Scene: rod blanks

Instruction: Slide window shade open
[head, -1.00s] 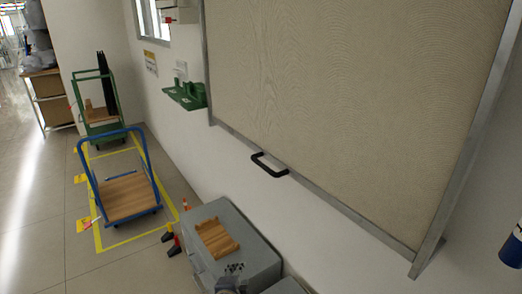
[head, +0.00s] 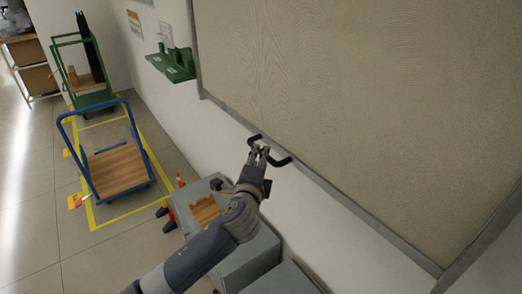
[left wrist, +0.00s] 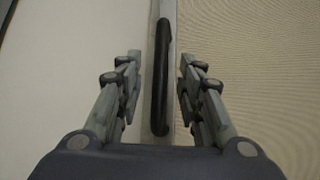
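The window shade (head: 350,90) is a beige panel in a grey metal frame on the white wall. A black handle (head: 283,161) sits at its lower edge. My left gripper (head: 259,150) is at the handle in the head view and hides part of it. In the left wrist view the handle (left wrist: 162,80) runs between the two fingers of the left gripper (left wrist: 160,85). The fingers are apart, with a gap on each side of the handle. My right gripper is in neither view.
A grey cabinet (head: 250,262) with a wooden piece (head: 205,211) on top stands below the shade, under my left arm. A green wall shelf (head: 172,65) is left of the frame. A blue cart (head: 118,172) stands on the floor at left.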

